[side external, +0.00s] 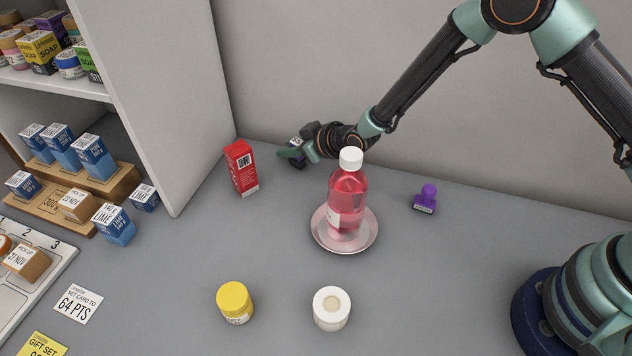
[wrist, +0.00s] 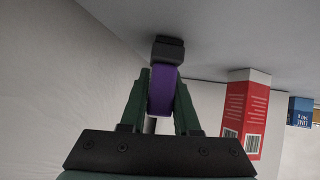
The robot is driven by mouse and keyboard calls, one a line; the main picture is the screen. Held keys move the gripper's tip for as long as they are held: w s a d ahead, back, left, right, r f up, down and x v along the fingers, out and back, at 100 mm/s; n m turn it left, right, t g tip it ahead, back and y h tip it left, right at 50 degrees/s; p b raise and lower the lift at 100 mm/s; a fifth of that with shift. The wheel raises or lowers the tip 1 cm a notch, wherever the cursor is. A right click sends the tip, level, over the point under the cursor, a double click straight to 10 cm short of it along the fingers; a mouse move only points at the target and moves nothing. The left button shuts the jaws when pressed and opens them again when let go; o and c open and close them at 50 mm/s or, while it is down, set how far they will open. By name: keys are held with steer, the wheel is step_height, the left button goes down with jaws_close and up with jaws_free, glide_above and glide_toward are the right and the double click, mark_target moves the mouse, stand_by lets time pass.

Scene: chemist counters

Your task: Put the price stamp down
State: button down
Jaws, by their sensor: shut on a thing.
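My gripper (side external: 292,153) is at the back of the counter, left of the pink bottle and right of the red box. In the wrist view its green fingers (wrist: 163,98) are shut on the price stamp, with a purple handle (wrist: 163,88) between them and a dark block (wrist: 168,50) beyond the fingertips. In the side view the held stamp is small, dark and partly hidden by the fingers. I cannot tell whether its block touches the counter. A separate purple stamp (side external: 425,199) stands on the counter to the right of the bottle.
A red box (side external: 241,168) stands near my gripper, and also shows in the wrist view (wrist: 245,110). A pink bottle (side external: 348,190) stands on a pink dish (side external: 318,236). A yellow jar (side external: 235,302) and a white jar (side external: 331,309) stand in front. A shelf wall (side external: 155,90) rises at left.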

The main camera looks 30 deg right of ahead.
steer(key=shift+f, duration=0.1)
steer(key=c, duration=0.6)
jaws_free()
steer(key=shift+r, duration=0.2)
steer(key=s+d+r+m+g+h, duration=0.1)
steer(key=s+d+r+m, duration=0.1)
steer(key=s+d+r, duration=0.5)
steer(key=s+d+r+m+g+h, duration=0.1)
steer(key=s+d+r+m+g, duration=0.1)
steer(key=s+d+r, duration=0.6)
steer(key=s+d+r+m+g+h, duration=0.1)
steer(key=s+d+r+h, duration=0.1)
steer(key=s+d+r, duration=0.5)
steer(key=shift+s+d+r+m+g, duration=0.15)
steer(key=shift+s+r, duration=0.15)
steer(key=shift+s, duration=0.5)
steer(key=shift+s+a+r+m+g, duration=0.1)
steer(key=shift+s+r, duration=0.15)
steer(key=shift+s, duration=0.6)
steer(key=shift+s+d+r+m+g, duration=0.15)
steer(key=shift+s+r, duration=0.15)
steer(key=shift+s, duration=0.5)
